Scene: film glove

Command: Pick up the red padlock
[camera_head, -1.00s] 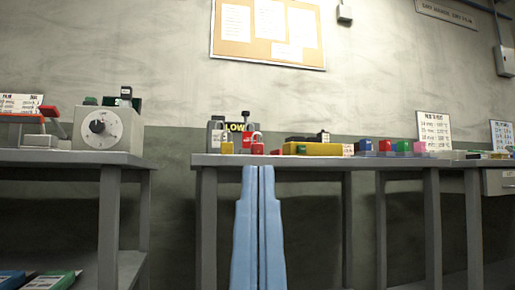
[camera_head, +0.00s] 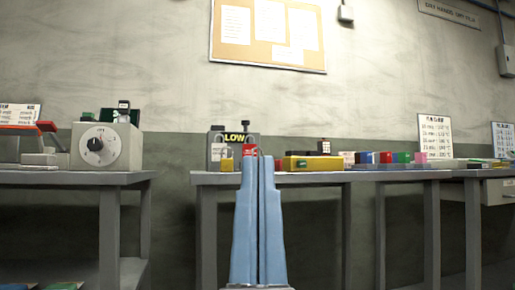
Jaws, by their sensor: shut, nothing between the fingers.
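The red padlock (camera_head: 249,148) stands on the grey table ahead, in front of a grey box with a black and yellow "LOW" label (camera_head: 236,138). Only its upper part shows above my fingertips; the rest is hidden behind them. My gripper (camera_head: 257,158) has two long light-blue fingers pointing up from the bottom of the view. The fingers are shut with nothing between them. Their tips overlap the padlock in the picture, and I cannot tell whether they touch it.
A yellow block (camera_head: 313,163) lies right of the padlock, with several coloured blocks (camera_head: 388,157) farther right. A grey dial box (camera_head: 107,146) stands on the left table. A gap separates the left table from the middle table (camera_head: 215,179).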

